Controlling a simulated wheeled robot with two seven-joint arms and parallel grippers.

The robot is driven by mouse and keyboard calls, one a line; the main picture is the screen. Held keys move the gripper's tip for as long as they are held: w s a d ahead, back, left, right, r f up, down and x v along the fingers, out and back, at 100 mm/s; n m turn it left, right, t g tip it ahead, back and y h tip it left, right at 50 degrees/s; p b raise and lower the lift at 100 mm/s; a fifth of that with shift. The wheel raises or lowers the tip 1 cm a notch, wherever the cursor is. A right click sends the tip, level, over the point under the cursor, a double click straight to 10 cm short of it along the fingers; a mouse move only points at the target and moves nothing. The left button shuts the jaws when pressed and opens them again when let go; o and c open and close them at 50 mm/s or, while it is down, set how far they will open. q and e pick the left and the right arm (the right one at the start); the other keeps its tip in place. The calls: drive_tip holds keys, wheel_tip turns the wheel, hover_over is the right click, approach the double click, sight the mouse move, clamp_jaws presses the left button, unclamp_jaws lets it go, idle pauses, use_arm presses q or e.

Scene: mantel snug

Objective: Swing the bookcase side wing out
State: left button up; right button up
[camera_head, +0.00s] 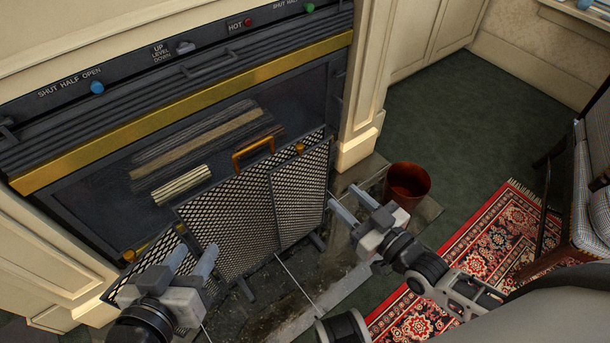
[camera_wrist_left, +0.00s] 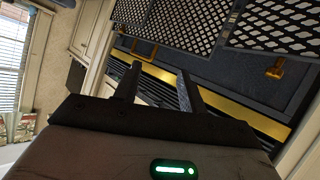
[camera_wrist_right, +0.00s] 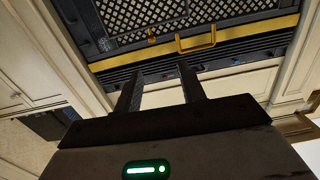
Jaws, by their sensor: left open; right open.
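No bookcase shows in these views. A black mesh fire screen stands in front of the fireplace, with a middle panel (camera_head: 225,225), a right wing (camera_head: 300,195) and a left wing (camera_head: 140,280). A brass handle (camera_head: 252,151) tops the middle panel. A brass knob (camera_head: 299,148) sits on the right wing's top and another (camera_head: 129,256) near the left wing. My left gripper (camera_head: 192,258) is open and empty near the left wing, partly covering it. My right gripper (camera_head: 348,199) is open and empty, just right of the right wing. I cannot tell if either touches the screen.
A copper-coloured bucket (camera_head: 408,184) stands right of the screen, close to my right gripper. A patterned red rug (camera_head: 480,245) and a chair (camera_head: 590,190) are further right. The fireplace surround (camera_head: 362,90) is behind. Green carpet (camera_head: 450,115) lies clear beyond the bucket.

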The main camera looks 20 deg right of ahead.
drive_tip(key=d+f, duration=0.1)
drive_tip(key=b, duration=0.5)
approach(302, 150)
drive_tip(key=shift+t, duration=0.4)
drive_tip(key=x, duration=0.7)
drive_tip(key=shift+w+a+f, duration=0.15)
drive_tip(key=shift+w+f, duration=0.15)
drive_tip(key=shift+f, duration=0.1)
drive_tip(key=shift+w+a, duration=0.15)
drive_tip(key=shift+w, duration=0.25)
use_arm(q)
drive_tip(key=shift+w+d+r+n+t+h, duration=0.2)
drive_tip(key=shift+d+r+n+t+h, duration=0.1)
drive_tip(key=shift+d+r+t+h, duration=0.45)
drive_tip(key=shift+d, duration=0.1)
use_arm(e)
clamp_jaws()
